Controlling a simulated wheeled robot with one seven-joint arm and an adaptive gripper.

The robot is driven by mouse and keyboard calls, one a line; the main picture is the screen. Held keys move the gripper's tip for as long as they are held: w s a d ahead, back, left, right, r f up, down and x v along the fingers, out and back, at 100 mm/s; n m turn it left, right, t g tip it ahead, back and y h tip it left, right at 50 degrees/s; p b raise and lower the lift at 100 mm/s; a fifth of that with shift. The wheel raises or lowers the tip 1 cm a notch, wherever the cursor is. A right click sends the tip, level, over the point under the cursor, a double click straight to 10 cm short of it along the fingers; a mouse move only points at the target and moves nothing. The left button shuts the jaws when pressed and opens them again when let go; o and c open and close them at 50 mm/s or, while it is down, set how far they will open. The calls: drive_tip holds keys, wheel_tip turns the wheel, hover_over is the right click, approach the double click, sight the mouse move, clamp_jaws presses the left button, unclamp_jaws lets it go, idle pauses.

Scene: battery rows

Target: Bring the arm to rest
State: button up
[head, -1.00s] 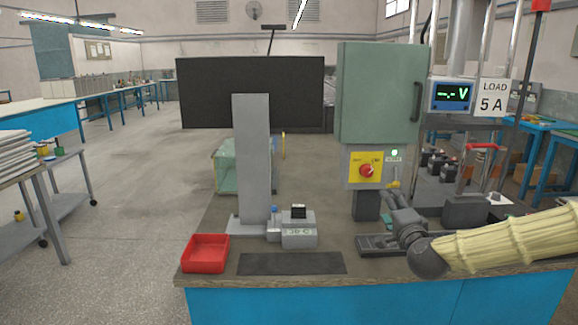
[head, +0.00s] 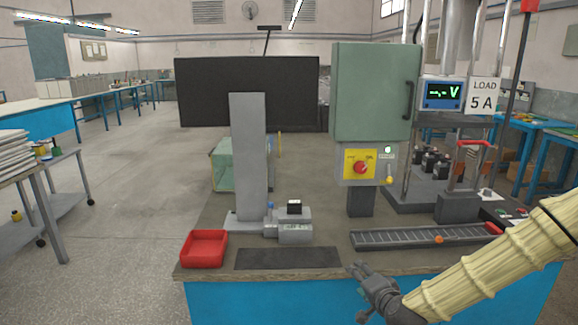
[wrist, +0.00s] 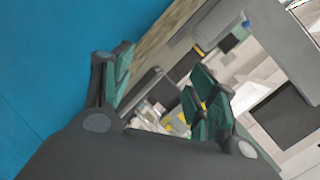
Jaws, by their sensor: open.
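My gripper (head: 360,277) is at the front edge of the bench, low and to the right of the black mat, with my sleeved arm reaching in from the right. In the wrist view my gripper (wrist: 160,85) shows its green-padded fingers spread apart with nothing between them. Beyond the fingers the wrist view shows part of the bench front and blurred things I cannot name surely.
Open floor (head: 110,220) lies to the left.

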drive_tip(key=s+a+f+n+g, duration=0.3)
drive_tip(key=s+f+n+g, duration=0.25)
drive_tip(key=s+f, duration=1.2)
drive_tip(key=s+d+f+n+g+h, duration=0.15)
drive_tip(key=s+f+g, duration=0.35)
drive_tip(key=s+f, duration=0.8)
drive_tip(key=s+d+f+n+g+h, duration=0.1)
drive_tip(key=s+d+n+g, duration=0.1)
drive_tip(key=s, duration=0.6)
drive_tip(key=s+d+f+n+g, duration=0.1)
drive_tip(key=s+d+n, duration=0.1)
drive_tip(key=s, duration=0.5)
wheel_tip(320, 180, up, 12)
drive_tip(key=p, duration=1.2)
drive_tip(key=shift+w, duration=0.15)
drive_tip(key=shift+c, duration=0.2)
